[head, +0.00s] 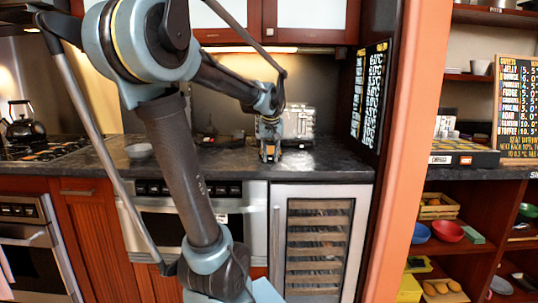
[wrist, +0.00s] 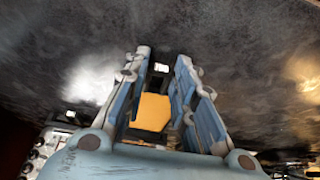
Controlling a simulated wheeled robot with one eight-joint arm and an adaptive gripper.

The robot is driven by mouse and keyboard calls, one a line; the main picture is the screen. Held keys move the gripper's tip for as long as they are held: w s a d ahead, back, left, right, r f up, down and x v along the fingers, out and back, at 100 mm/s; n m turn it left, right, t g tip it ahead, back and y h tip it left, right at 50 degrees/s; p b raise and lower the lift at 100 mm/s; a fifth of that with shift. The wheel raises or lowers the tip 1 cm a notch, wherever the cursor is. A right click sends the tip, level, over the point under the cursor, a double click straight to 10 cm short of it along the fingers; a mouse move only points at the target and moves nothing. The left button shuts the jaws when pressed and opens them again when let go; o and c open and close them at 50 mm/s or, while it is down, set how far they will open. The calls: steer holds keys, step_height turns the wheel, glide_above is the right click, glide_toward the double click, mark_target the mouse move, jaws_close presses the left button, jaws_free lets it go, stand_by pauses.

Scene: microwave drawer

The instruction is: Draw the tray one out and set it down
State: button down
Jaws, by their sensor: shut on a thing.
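My gripper (head: 270,150) points down at the dark countertop (head: 330,168), in front of a shiny silver appliance. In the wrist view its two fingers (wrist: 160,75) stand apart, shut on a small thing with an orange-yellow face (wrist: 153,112). The fingers hide much of that thing, and I cannot tell whether it touches the counter. The microwave drawer (head: 245,225) is under the counter, partly behind my arm, and its front looks closed. No tray can be made out clearly.
The silver appliance (head: 299,122) stands close behind my gripper. A small bowl (head: 139,151) sits on the counter to the left, and a kettle (head: 24,128) on the stove. The counter right of my gripper is clear up to an orange post (head: 405,150).

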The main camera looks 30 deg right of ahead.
mark_target(218, 169)
steer(key=shift+f, duration=0.25)
steer(key=shift+s+a, duration=0.1)
steer(key=shift+s, duration=0.05)
steer(key=shift+s+a, duration=0.8)
steer(key=shift+s, duration=0.5)
steer(key=shift+s+a, duration=0.75)
steer(key=shift+s, duration=0.55)
steer(key=shift+s+a, duration=0.8)
steer(key=shift+s, duration=0.5)
steer(key=shift+w+a, duration=1.7)
steer(key=shift+a, duration=1.05)
steer(key=shift+w+a, duration=1.75)
steer(key=shift+a, duration=1.05)
steer(key=shift+w+a, duration=1.7)
steer(key=shift+a, duration=1.05)
steer(key=c, duration=1.2)
jaws_free()
steer(key=shift+c, duration=0.2)
